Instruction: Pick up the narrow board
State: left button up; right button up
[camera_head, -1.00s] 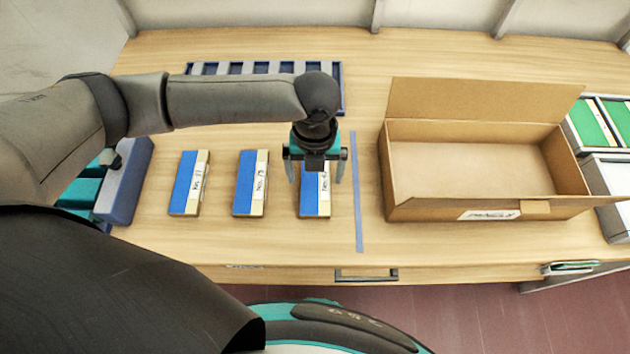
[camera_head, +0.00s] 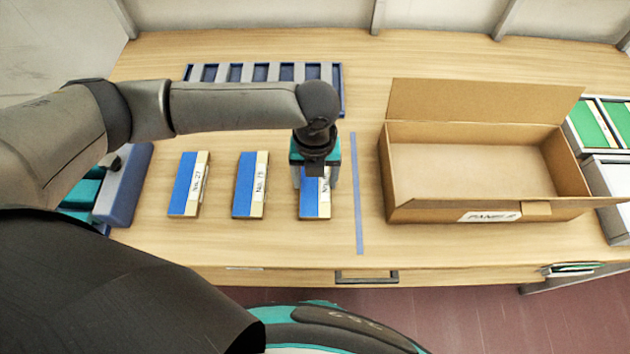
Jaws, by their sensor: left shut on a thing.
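Three similar blue-and-tan boards with white labels lie in a row on the table: one on the left (camera_head: 189,184), one in the middle (camera_head: 250,184) and one on the right (camera_head: 314,206). I cannot tell by width which is the narrow one. My left gripper (camera_head: 315,184) points down over the right board and is shut on it, a finger at each long side. The gripper hides the board's far end and part of its label. The board still appears to lie at table level. My right gripper is not in view.
An open cardboard box (camera_head: 470,205) with a label stands to the right. A blue tape strip (camera_head: 357,190) lies between it and the boards. A slotted grey-blue rack (camera_head: 339,75) is behind my left arm. Bins with green items (camera_head: 592,125) stand at far right.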

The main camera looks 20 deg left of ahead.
pick_arm(q)
jog(key=shift+c, duration=0.8)
